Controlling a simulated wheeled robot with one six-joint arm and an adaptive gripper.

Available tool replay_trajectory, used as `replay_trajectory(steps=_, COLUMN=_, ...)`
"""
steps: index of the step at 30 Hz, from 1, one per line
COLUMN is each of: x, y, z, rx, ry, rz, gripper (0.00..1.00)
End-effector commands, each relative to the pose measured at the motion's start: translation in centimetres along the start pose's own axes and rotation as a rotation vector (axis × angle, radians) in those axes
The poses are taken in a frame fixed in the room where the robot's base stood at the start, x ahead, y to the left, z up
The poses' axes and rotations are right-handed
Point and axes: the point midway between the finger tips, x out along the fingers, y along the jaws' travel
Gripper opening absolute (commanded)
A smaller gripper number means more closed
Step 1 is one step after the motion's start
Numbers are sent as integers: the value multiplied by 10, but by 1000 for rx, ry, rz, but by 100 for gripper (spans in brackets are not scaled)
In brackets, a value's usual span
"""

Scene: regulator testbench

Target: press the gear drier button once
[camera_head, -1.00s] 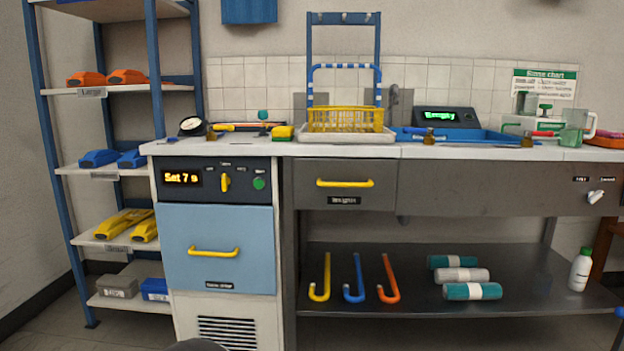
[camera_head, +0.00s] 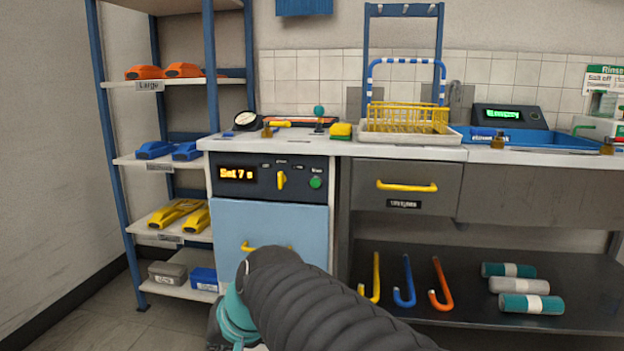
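The gear drier (camera_head: 269,222) is a cabinet with a light blue front and a dark control panel (camera_head: 213,188) under the white worktop. Its display (camera_head: 237,174) glows orange and reads "Set 7 s". A yellow knob (camera_head: 281,180) points upright on the panel. A round green button (camera_head: 316,182) sits to the right of the knob, under a small label too blurred to read. My ribbed dark arm with a teal joint covers the lower front of the drier and part of its yellow handle (camera_head: 250,246). My gripper is not in view. The button is uncovered.
A shelf rack (camera_head: 118,160) with orange, blue and yellow items stands at the left. A grey drawer with a yellow handle (camera_head: 407,187) is right of the drier.

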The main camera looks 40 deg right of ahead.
Motion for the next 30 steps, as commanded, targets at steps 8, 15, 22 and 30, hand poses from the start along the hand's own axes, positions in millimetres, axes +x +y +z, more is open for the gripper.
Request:
replay_trajectory(steps=8, x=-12, y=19, z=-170, rx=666, ry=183, rz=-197, gripper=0)
replay_trajectory(steps=15, x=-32, y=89, z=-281, rx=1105, ry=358, rz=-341, gripper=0)
replay_trajectory(steps=22, x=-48, y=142, z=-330, rx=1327, ry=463, rz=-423, gripper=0)
replay_trajectory(steps=30, x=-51, y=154, z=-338, rx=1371, ry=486, rz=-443, gripper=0)
